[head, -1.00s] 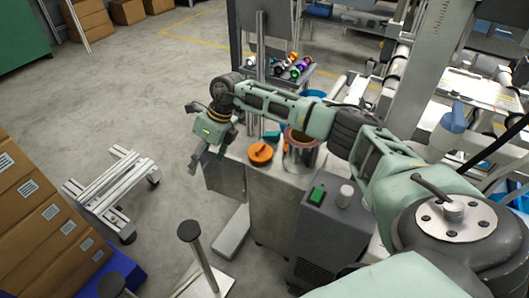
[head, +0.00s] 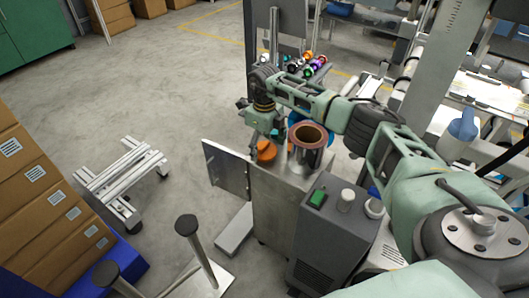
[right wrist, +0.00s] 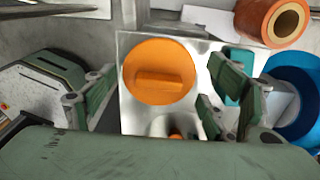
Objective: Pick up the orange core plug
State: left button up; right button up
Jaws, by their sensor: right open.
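The orange core plug (head: 265,152) is a round orange disc on the metal top of a cabinet. In the right wrist view the plug (right wrist: 158,58) shows from above, with a raised bar across its face. My right gripper (head: 263,132) is at the plug in the head view and partly covers it. In the right wrist view my right gripper (right wrist: 160,88) is open, with one finger left of the plug and the other right of it. Nothing is held. Whether the fingers touch the plug is not clear. My left gripper is out of view.
The right wrist view also shows a teal object (right wrist: 240,68) and a blue round object (right wrist: 297,90) close to the right finger. Colourful spools lie on a shelf behind.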

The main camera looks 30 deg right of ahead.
jog(key=shift+c, duration=0.5)
jog(key=c, duration=0.9)
jog(key=shift+c, duration=0.3)
jog(key=shift+r, duration=0.15)
